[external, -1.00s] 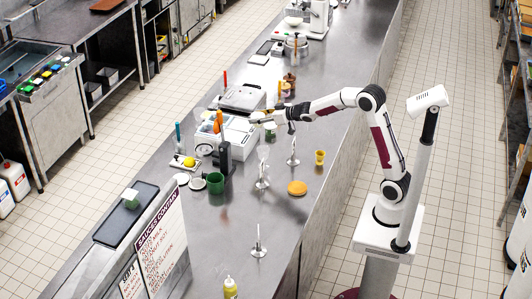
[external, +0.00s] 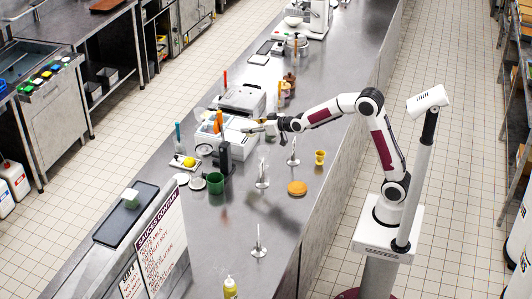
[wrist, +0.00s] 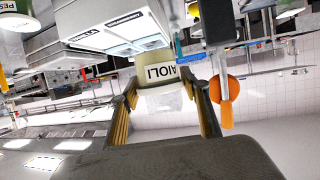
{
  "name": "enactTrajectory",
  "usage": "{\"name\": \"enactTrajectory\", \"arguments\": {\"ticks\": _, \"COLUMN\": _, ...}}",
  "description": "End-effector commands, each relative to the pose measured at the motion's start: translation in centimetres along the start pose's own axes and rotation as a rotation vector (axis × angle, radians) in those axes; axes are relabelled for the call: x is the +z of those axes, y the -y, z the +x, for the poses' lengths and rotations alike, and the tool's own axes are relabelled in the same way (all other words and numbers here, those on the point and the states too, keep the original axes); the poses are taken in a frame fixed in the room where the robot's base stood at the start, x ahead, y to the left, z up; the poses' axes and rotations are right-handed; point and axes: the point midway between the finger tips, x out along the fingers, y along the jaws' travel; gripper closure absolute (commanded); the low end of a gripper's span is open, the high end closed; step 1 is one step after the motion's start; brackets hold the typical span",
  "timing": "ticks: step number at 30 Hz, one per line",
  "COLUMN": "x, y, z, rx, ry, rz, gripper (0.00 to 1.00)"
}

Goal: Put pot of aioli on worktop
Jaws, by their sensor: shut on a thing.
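The pot of aioli (wrist: 158,72) is a pale cup with an AIOLI label, which reads upside down in the wrist view. My gripper (wrist: 162,98) is shut on it, with one yellow-lined finger on each side. In the external view my gripper (external: 256,129) is over the worktop (external: 235,245), beside the white box with labelled lids (external: 236,130). The pot is too small there to make out clearly. In the wrist view the white box (wrist: 125,30) is close behind the pot; I cannot tell whether they touch.
A dark stand (external: 225,158) and a green cup (external: 216,184) are near the box. Metal stands (external: 262,181), a yellow cup (external: 320,157) and an orange disc (external: 297,188) are spread to the right. The worktop's front middle has bare room around a squeeze bottle (external: 230,288).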

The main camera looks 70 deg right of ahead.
Motion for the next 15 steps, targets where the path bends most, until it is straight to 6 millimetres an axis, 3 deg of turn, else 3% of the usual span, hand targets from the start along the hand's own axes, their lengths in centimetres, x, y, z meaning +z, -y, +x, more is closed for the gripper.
{"name": "enactTrajectory", "arguments": {"ticks": 15, "x": 0.5, "y": 9.7, "z": -0.1, "rx": -0.044, "ry": -0.001, "rz": -0.018, "gripper": 0.77}}
